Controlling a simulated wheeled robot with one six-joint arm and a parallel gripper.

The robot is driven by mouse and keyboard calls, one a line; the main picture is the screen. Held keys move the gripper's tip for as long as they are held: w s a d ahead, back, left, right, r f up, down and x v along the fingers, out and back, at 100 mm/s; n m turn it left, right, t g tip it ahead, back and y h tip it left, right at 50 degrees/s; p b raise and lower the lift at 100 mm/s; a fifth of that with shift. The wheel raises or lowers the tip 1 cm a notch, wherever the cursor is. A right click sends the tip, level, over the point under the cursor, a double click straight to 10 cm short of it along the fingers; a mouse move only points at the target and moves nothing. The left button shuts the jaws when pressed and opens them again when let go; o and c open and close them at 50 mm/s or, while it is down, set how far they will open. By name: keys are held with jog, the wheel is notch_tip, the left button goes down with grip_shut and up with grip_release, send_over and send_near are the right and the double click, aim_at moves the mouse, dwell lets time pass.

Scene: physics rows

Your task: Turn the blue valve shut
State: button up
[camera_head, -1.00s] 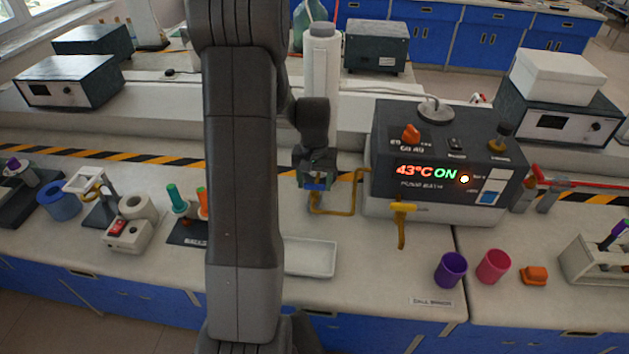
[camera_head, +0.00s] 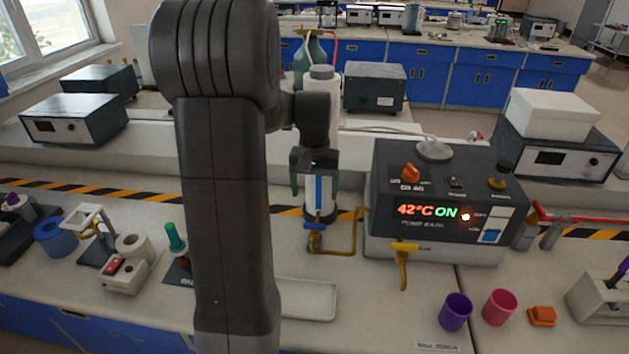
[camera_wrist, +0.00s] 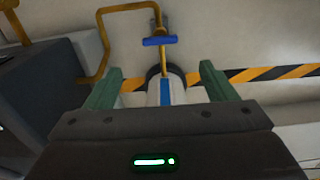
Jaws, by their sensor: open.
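The blue valve (camera_head: 315,227) is a small bar handle on a yellow pipe (camera_head: 350,252) beside the bath unit. In the wrist view the blue valve (camera_wrist: 160,41) lies crosswise to the pipe section that runs through it. My gripper (camera_head: 315,188) is above the valve and apart from it.
The bath unit (camera_head: 440,190) with a "42°C ON" display stands right of the valve. A yellow tap (camera_head: 403,262) is on its front. A white cylinder (camera_head: 321,95) stands behind my gripper. A white tray (camera_head: 308,300) lies in front; purple (camera_head: 455,312) and pink (camera_head: 499,307) cups are right.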

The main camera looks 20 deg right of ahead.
aim_at(314, 224)
jog(key=shift+r, duration=1.45)
jog(key=shift+f, duration=0.1)
notch_tip(314, 224, down, 14)
jog(key=shift+r+p, duration=0.15)
jog(key=shift+p, duration=0.3)
jog(key=shift+r, duration=0.15)
jog(key=shift+f, duration=0.2)
jog(key=shift+r+n, duration=0.1)
jog(key=shift+n, duration=0.3)
jog(key=n+p, duration=0.2)
jog(key=n, duration=0.2)
jog(key=n+p, duration=0.2)
jog(key=n, duration=0.2)
jog(key=shift+r+n+p, duration=0.1)
jog(key=shift+n+p, duration=0.2)
jog(key=shift+p, duration=0.1)
notch_tip(314, 224, up, 11)
jog(key=b, duration=0.1)
jog(key=shift+f+b, duration=0.2)
jog(key=shift+b, duration=0.2)
